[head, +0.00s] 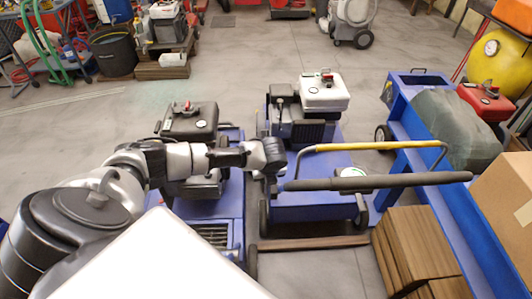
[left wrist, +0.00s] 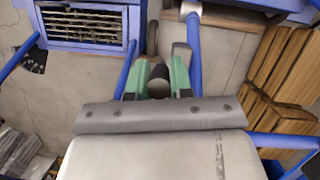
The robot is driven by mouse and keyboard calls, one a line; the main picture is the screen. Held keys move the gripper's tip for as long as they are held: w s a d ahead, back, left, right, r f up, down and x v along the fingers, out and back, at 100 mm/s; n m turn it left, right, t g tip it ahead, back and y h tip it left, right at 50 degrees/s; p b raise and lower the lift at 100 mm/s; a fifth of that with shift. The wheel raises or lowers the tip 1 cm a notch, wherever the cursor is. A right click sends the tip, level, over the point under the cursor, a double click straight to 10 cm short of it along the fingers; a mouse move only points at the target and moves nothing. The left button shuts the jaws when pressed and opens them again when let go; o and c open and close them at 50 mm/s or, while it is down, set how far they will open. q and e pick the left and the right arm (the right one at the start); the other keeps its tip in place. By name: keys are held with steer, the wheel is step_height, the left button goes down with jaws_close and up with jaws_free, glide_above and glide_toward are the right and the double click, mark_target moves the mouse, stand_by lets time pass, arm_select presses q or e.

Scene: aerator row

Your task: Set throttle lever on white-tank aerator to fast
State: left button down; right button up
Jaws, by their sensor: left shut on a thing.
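The white-tank aerator is blue, with a white tank (head: 322,92) on top, and stands in the middle of the head view. Its handle has a dark grip bar (head: 380,182) and a yellow bar (head: 365,146). My left gripper (head: 281,174) is at the left end of the grip bar. In the left wrist view its green fingers (left wrist: 160,78) are shut on a dark round knob (left wrist: 158,74). The knob looks like the throttle lever's end, but its shaft and any fast or slow marks are hidden. My right gripper is not in view.
A second blue aerator with a black tank (head: 189,121) stands just left, under my left arm. Open floor lies behind the aerators.

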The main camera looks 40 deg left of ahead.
arm_select(q)
steer(key=shift+s+d+t+y+p, duration=0.4)
steer(key=shift+t+y+p, duration=0.1)
steer(key=shift+t+p, duration=0.2)
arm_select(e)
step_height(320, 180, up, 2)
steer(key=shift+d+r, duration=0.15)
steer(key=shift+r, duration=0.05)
arm_select(q)
steer(key=shift+a, duration=0.1)
steer(key=c, duration=1)
jaws_free()
steer(key=shift+r, duration=0.15)
steer(key=p+v, duration=0.1)
steer(key=v, duration=0.9)
steer(key=shift+s+r, duration=0.1)
steer(key=shift+r, duration=0.1)
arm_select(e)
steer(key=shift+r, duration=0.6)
